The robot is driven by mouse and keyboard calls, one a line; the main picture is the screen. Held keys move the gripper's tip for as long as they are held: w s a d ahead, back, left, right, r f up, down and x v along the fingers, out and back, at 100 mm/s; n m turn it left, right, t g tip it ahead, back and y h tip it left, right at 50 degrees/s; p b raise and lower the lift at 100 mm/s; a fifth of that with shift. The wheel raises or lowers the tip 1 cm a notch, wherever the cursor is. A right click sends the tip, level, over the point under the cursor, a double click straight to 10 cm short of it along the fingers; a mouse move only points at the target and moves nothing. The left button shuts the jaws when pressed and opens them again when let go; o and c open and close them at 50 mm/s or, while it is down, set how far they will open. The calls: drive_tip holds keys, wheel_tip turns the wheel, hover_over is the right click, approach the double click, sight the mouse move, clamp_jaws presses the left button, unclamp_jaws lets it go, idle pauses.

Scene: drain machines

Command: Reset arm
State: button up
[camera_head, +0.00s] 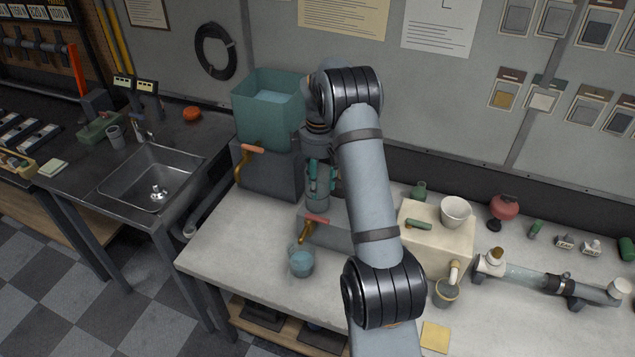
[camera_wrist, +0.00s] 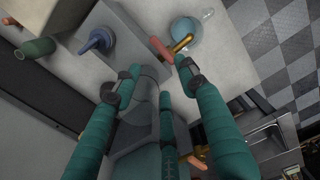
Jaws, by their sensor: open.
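My gripper (camera_head: 320,185) has teal fingers. It hangs over the bench at the middle drain machine (camera_head: 340,235), a low grey box with a pink-handled brass tap (camera_head: 315,220). In the wrist view the fingers (camera_wrist: 158,72) are spread apart. A grey rounded part (camera_wrist: 148,88) shows between them; I cannot tell whether it touches them. The left machine has a teal tank (camera_head: 268,110) of pale blue liquid and an orange-handled tap (camera_head: 252,148). The right machine (camera_head: 437,238) is cream, with a green lever. A blue cup (camera_head: 301,263) stands below the middle tap; it also shows in the wrist view (camera_wrist: 187,32).
A metal sink (camera_head: 155,178) is at the left. A grey cup (camera_head: 446,293) stands below the right machine's spout. The front left bench is partly clear.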

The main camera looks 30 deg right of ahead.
sight(319, 218)
wheel_tip(319, 218, down, 12)
drive_tip(key=shift+r, duration=0.1)
drive_tip(key=shift+s+a+m+p, duration=0.15)
drive_tip(key=shift+m+p, duration=0.25)
drive_tip(key=shift+m, duration=0.4)
drive_tip(key=shift+s, duration=0.1)
